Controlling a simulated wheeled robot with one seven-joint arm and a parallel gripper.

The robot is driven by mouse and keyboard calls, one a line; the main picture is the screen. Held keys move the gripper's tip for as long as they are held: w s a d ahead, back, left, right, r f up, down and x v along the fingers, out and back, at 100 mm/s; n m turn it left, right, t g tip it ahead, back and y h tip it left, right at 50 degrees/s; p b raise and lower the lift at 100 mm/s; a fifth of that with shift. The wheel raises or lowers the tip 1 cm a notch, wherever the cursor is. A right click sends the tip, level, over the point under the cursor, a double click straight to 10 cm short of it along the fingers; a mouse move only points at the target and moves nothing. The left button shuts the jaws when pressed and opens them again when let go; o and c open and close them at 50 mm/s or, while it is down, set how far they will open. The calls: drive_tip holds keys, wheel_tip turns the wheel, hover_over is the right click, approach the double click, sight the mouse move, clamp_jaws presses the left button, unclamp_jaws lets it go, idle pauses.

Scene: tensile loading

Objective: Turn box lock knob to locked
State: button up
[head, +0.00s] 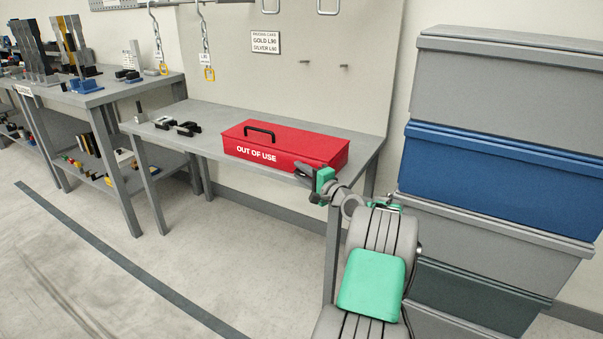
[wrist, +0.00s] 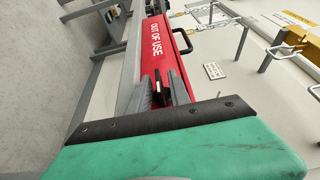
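The red box (head: 285,144), lettered "OUT OF USE", lies closed on the grey table, with a black handle (head: 260,131) on its lid. My gripper (head: 304,170) is at the box's front face, near its right end. In the wrist view the red box (wrist: 154,55) runs away from my gripper (wrist: 162,88). The two grey fingers stand apart. A small dark part with a pale mark (wrist: 158,82), which may be the lock knob, shows between them. I cannot tell whether the fingers touch it. In the head view the knob is hidden by my gripper.
The grey table (head: 205,116) also carries small black parts (head: 176,125) at its left. Stacked grey and blue bins (head: 500,175) stand close to the right of my arm. Hooks on chains (head: 208,73) hang behind the table. The floor in front is clear.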

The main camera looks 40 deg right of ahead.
clamp_jaws()
drive_tip(key=shift+r+p, duration=0.2)
drive_tip(key=shift+p, duration=0.35)
drive_tip(key=g+p, duration=0.1)
drive_tip(key=p, duration=0.2)
drive_tip(key=shift+r+n+g, duration=0.3)
drive_tip(key=shift+n+g, duration=0.1)
drive_tip(key=g+p, duration=0.2)
drive_tip(key=p, duration=0.2)
drive_tip(key=shift+n, duration=0.3)
drive_tip(key=n+g+p, duration=0.1)
drive_tip(key=g+p, duration=0.2)
drive_tip(key=p, duration=0.2)
drive_tip(key=shift+g+h, duration=0.3)
drive_tip(key=shift+g, duration=0.1)
drive_tip(key=g+p, duration=0.2)
drive_tip(key=n+g+h+p, duration=0.1)
drive_tip(key=g+p, duration=0.1)
drive_tip(key=shift+w+f+g, duration=0.1)
drive_tip(key=shift+f+g, duration=0.1)
drive_tip(key=shift+g, duration=0.1)
drive_tip(key=shift+f+n+g+h+p, duration=0.1)
drive_tip(key=shift+n+g+h+p, duration=0.25)
drive_tip(key=shift+g+p, duration=0.65)
drive_tip(key=shift+f+n+g+h+p, duration=0.15)
drive_tip(key=shift+g+h+p, duration=0.4)
drive_tip(key=shift+g+p, duration=0.45)
drive_tip(key=shift+r, duration=0.1)
